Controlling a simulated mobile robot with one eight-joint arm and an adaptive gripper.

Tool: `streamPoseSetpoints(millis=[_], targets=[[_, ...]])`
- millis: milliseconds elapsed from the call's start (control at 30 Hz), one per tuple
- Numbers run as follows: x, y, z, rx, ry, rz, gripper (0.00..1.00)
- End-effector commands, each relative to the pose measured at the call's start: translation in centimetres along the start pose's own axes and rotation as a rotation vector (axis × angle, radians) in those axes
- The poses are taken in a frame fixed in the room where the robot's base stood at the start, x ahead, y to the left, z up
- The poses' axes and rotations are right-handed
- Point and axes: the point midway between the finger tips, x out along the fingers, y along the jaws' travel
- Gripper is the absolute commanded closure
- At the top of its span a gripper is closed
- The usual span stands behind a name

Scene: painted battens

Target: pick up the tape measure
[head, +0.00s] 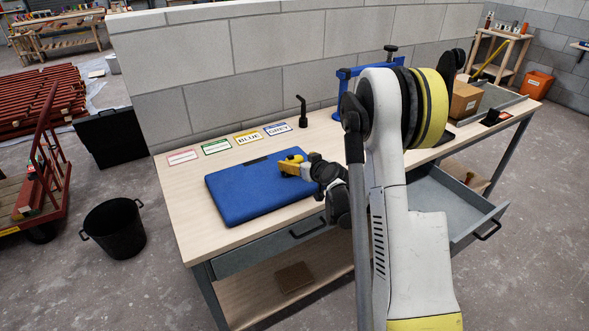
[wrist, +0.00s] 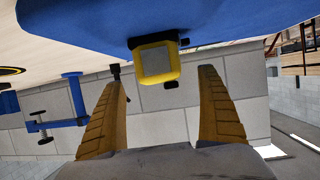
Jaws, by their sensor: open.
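The tape measure (wrist: 158,64) is a small block with a yellow rim, a grey face and black parts. It rests on a blue case (head: 250,192), which also fills the top of the wrist view (wrist: 90,22). My gripper (wrist: 161,72) is open, with one ochre finger on either side of the tape measure's place in the wrist picture. The tape measure appears a little beyond or level with the fingertips, with gaps on both sides and no clear contact. In the head view my gripper (head: 288,168) is low over the case and partly hides the tape measure (head: 297,158).
The case lies on a wooden workbench (head: 190,223). A drawer (head: 450,205) stands open at right. A blue clamp (wrist: 72,97) shows in the wrist view.

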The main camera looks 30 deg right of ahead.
Motion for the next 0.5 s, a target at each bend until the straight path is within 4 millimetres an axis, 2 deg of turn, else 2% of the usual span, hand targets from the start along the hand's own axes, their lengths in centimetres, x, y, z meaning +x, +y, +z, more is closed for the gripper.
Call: streamPoseSetpoints(millis=[33,133,367,400,467,500], targets=[[1.1,0.0,0.3,0.0,0.0,-0.001,0.14],[2.5,0.1,0.2,-0.001,0.0,0.0,0.14],[2.9,0.1,0.1,0.0,0.0,0.001,0.14],[2.9,0.1,0.1,0.0,0.0,0.001,0.19],[2.9,0.1,0.1,0.0,0.0,0.001,0.37],[2.9,0.1,0.1,0.0,0.0,0.001,0.5]])
